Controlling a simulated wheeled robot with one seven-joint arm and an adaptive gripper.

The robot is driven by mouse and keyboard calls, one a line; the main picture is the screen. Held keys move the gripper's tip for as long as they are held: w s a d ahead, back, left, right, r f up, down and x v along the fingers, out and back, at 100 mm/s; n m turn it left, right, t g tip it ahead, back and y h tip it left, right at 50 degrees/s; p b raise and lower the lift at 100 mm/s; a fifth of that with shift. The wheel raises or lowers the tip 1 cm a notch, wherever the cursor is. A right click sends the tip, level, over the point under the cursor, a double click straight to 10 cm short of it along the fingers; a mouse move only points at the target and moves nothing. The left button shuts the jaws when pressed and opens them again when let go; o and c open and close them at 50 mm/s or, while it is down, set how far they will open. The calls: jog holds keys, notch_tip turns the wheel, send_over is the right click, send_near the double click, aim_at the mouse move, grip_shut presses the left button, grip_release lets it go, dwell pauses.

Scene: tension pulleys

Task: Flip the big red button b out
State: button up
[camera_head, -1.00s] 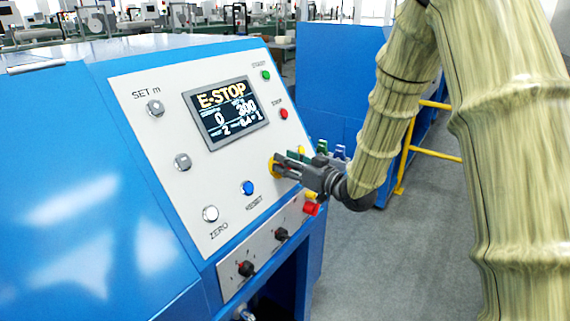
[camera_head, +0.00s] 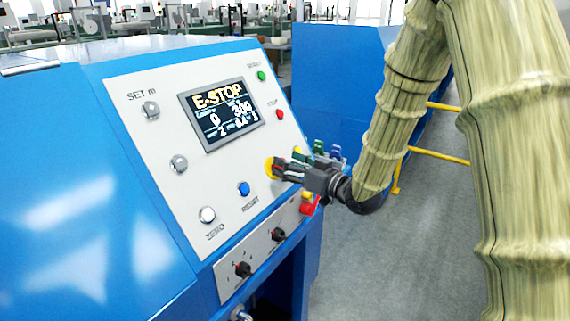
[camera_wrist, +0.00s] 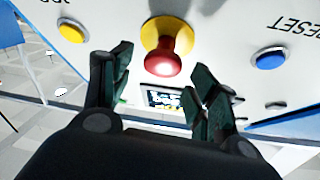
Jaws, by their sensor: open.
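The big red button (camera_wrist: 163,60) is a red mushroom head on a round yellow base (camera_wrist: 158,33), on the light panel of a blue machine. In the head view, the yellow base (camera_head: 269,168) shows at the panel's right side, and my gripper's fingers mostly hide the red head. My gripper (camera_head: 277,170) reaches it from the right. In the wrist view, my gripper (camera_wrist: 161,72) is open, with one dark finger on each side of the red head. Gaps show between the head and both fingers. The display (camera_head: 224,113) reads "E-STOP".
A blue RESET button (camera_head: 243,189) and a white ZERO button (camera_head: 207,214) are to the lower left. A small red button (camera_head: 280,115) and a green one (camera_head: 261,76) are above. Two black knobs (camera_head: 243,269) (camera_head: 278,234) are below. A yellow button (camera_wrist: 73,31) shows in the wrist view.

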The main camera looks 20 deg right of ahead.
jog(key=v, duration=1)
jog(key=shift+d+f, duration=0.1)
jog(key=shift+d, duration=0.05)
notch_tip(320, 180, down, 17)
jog(key=s+a+m+g+h, duration=0.2)
jog(key=g+h, duration=0.1)
jog(key=h, duration=0.1)
jog(key=s+a+f+m+g+h, duration=0.1)
jog(key=s+f+g+h, duration=0.1)
jog(key=s+f, duration=0.7)
jog(key=s+a+f+m+g+h, duration=0.1)
jog(key=s+f+g, duration=0.4)
jog(key=s+f, duration=0.5)
notch_tip(320, 180, down, 7)
jog(key=shift+a+f+g+h, duration=0.1)
jog(key=shift+a+g+h, duration=0.2)
jog(key=shift+a+h, duration=0.2)
jog(key=s+f+g, duration=0.1)
jog(key=s+f, duration=0.1)
jog(key=s, duration=0.3)
jog(key=s+a+f+g, duration=0.1)
jog(key=s+f+g, duration=0.1)
jog(key=s, duration=0.4)
jog(key=s+a+f+g+h, duration=0.1)
jog(key=s+f, duration=0.2)
jog(key=s, duration=0.2)
jog(key=shift+s+g, duration=0.35)
jog(key=shift+g, duration=0.05)
